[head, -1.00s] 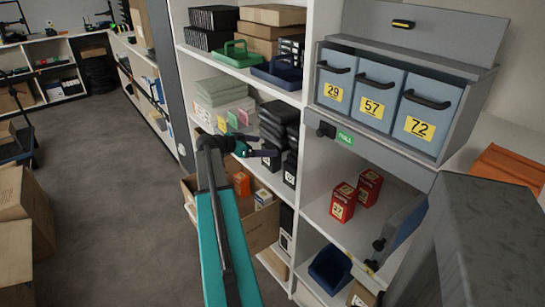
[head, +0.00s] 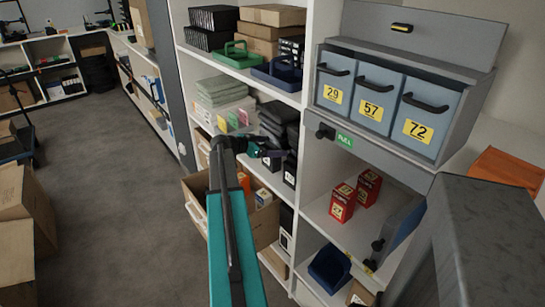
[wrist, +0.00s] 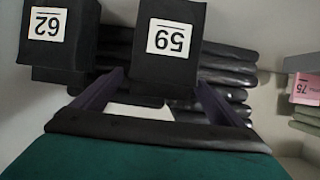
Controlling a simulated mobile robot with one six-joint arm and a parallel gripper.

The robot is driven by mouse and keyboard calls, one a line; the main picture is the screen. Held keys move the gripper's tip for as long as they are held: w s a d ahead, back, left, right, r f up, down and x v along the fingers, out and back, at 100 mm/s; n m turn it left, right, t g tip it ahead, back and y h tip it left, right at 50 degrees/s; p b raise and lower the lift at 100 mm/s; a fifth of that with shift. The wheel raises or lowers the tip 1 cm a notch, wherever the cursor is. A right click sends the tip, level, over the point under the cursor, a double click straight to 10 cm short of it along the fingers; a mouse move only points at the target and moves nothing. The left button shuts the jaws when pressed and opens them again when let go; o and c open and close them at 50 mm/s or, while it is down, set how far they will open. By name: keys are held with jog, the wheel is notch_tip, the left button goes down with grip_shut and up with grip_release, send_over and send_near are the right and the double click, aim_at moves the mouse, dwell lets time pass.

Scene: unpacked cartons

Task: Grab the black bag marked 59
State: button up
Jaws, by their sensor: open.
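The black bag marked 59 (wrist: 180,68) shows in the wrist view with its white label upside down. A second black bag marked 62 (wrist: 58,55) stands beside it on the left. My gripper (wrist: 160,78) is open, its two dark fingers spread on either side of the lower part of bag 59 in the picture. I cannot tell whether they touch it. In the head view my gripper (head: 268,153) is at the middle shelf, in front of the dark bags (head: 290,165). The number 59 is not readable there.
More stacked black items (wrist: 228,70) lie behind bag 59. A pink label reading 75 (wrist: 306,88) shows at the right of the wrist view. In the head view, an open carton (head: 255,222) is below my gripper and red boxes (head: 343,203) stand to the right.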

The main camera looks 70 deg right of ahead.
jog(key=c, duration=1.5)
jog(key=shift+r, duration=0.1)
jog(key=shift+r, duration=1.05)
jog(key=shift+a+r+b, duration=0.4)
jog(key=shift+r+b, duration=0.05)
jog(key=shift+r, duration=0.2)
jog(key=a, duration=0.5)
jog(key=a+r+b, duration=0.1)
jog(key=a, duration=0.4)
jog(key=a+b, duration=0.1)
jog(key=a, duration=0.4)
jog(key=shift+w+a+r, duration=0.1)
jog(key=shift+w+r, duration=0.15)
jog(key=shift+w, duration=0.15)
